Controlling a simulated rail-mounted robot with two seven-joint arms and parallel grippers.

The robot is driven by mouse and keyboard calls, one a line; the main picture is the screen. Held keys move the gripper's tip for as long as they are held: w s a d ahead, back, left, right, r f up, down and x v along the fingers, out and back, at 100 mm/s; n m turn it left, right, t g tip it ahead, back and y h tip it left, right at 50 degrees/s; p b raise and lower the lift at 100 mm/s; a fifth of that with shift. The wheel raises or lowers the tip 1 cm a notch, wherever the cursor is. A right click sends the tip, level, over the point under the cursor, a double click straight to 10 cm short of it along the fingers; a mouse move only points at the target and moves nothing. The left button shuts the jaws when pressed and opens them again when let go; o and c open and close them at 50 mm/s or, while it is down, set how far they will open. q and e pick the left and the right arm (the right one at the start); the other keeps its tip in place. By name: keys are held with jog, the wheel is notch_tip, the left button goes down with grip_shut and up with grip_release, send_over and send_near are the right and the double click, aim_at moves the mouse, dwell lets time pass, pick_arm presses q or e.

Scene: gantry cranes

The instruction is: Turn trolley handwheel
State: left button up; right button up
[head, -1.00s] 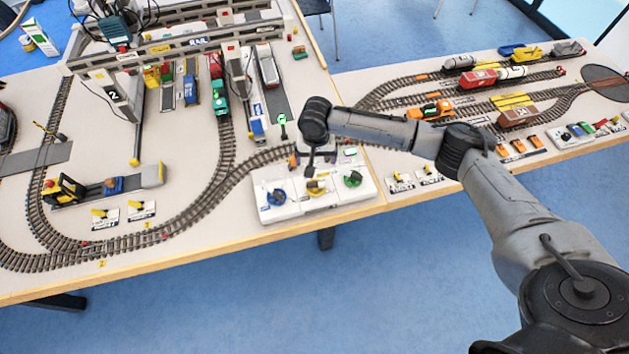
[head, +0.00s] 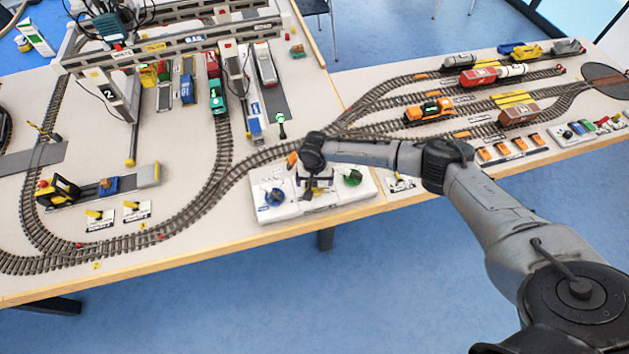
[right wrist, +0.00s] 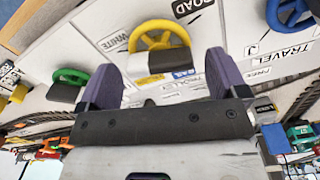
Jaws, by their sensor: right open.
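The trolley handwheel is the yellow wheel (right wrist: 160,32) in the middle of the white control panel (head: 338,212), by a label reading TROLLEY. In the right wrist view my right gripper (right wrist: 160,62) is open, with one finger to each side of the yellow wheel's near part. I cannot tell if a finger touches it. In the head view my right gripper (head: 317,190) is over the panel's middle and hides most of the yellow wheel. A blue wheel (head: 274,198) stands to its left and a green wheel (head: 351,177) to its right. My left gripper is not in view.
Railway track (head: 222,182) curves behind and left of the panel. A gantry crane (head: 170,50) spans the back left. The table's front edge (head: 210,256) runs close in front of the panel.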

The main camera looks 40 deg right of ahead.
jog(key=shift+f, duration=0.3)
